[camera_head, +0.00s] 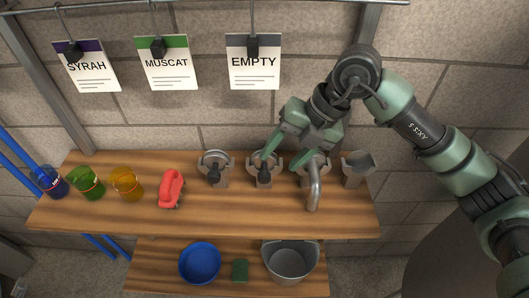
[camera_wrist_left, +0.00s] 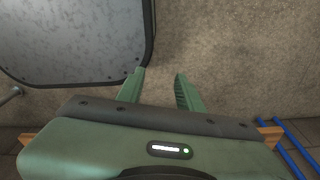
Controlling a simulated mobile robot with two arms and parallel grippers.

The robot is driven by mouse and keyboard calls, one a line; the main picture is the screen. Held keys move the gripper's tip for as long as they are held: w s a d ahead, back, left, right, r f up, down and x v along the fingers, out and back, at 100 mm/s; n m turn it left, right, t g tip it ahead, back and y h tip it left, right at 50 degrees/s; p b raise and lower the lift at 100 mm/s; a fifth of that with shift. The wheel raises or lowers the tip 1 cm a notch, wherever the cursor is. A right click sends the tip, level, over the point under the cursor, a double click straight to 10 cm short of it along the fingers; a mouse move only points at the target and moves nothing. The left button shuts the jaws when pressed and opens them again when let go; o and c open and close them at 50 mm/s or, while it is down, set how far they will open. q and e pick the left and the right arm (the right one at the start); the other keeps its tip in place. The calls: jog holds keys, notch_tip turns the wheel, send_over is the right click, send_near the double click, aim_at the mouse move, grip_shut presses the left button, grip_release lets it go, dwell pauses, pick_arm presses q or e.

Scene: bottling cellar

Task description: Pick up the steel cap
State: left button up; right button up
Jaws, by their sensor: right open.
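I cannot single out the steel cap with certainty. Several grey metal holders stand in a row on the upper wooden shelf. The left holder (camera_head: 215,179) and the middle holder (camera_head: 264,181) each have a dark knobbed piece in them. A bent steel pipe (camera_head: 314,190) stands at the third holder. A grey cup-shaped holder (camera_head: 358,166) is at the right end. My right gripper (camera_head: 281,161) is open and empty, pointing down over the row between the middle holder and the bent pipe.
A red clamp-like tool (camera_head: 171,188) and blue (camera_head: 50,181), green (camera_head: 87,183) and amber (camera_head: 126,182) cups stand on the shelf's left. Below, the lower shelf (camera_head: 150,270) holds a blue bowl (camera_head: 200,263), a green block (camera_head: 240,271) and a grey bucket (camera_head: 289,263).

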aim_at(267, 174)
jog(key=shift+s+a+f+p, duration=0.3)
jog(key=shift+a+f+p, duration=0.2)
jog(key=shift+f, duration=0.1)
jog(key=shift+s+a+f+p, duration=0.25)
jog(key=shift+a+f+p, duration=0.2)
jog(key=shift+f, duration=0.15)
jog(key=x, duration=0.2)
jog(key=shift+w+f+p, duration=0.1)
jog(key=shift+f+p, duration=0.15)
jog(key=shift+p, duration=0.1)
jog(key=shift+a+f, duration=0.2)
jog(key=shift+f, duration=0.2)
jog(key=c, duration=1)
pick_arm(q)
jog(key=shift+s+r, duration=1.35)
jog(key=shift+s, duration=0.05)
pick_arm(e)
jog(key=shift+r, duration=0.1)
grip_shut()
